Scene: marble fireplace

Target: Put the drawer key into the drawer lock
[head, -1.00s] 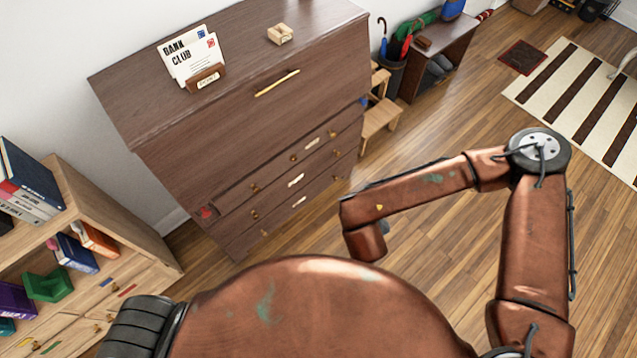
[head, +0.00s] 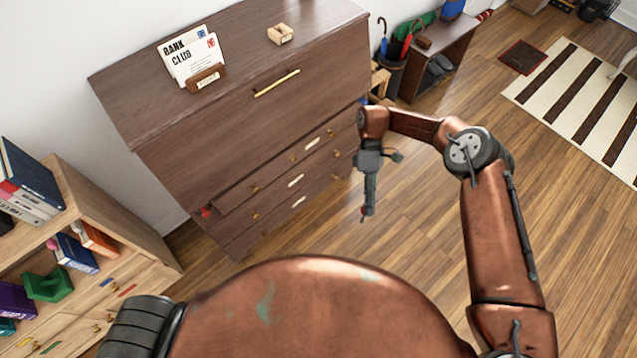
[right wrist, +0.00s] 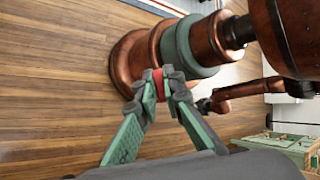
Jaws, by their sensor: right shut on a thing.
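My right gripper (head: 367,212) hangs pointing down in front of the right end of the dark wooden bureau (head: 215,140), over the floor. In the right wrist view its fingertips (right wrist: 158,84) are closed on a small red thing, which I take to be the drawer key (right wrist: 158,85). Most of the key is hidden between the fingertips. I cannot make out which spot is the drawer lock. My left gripper is out of view.
A letter holder (head: 205,77) and a small wooden block (head: 280,34) stand on the bureau. A small red thing (head: 206,212) shows at its lower left. A bookshelf (head: 130,230) stands at left, a bench (head: 440,45) behind.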

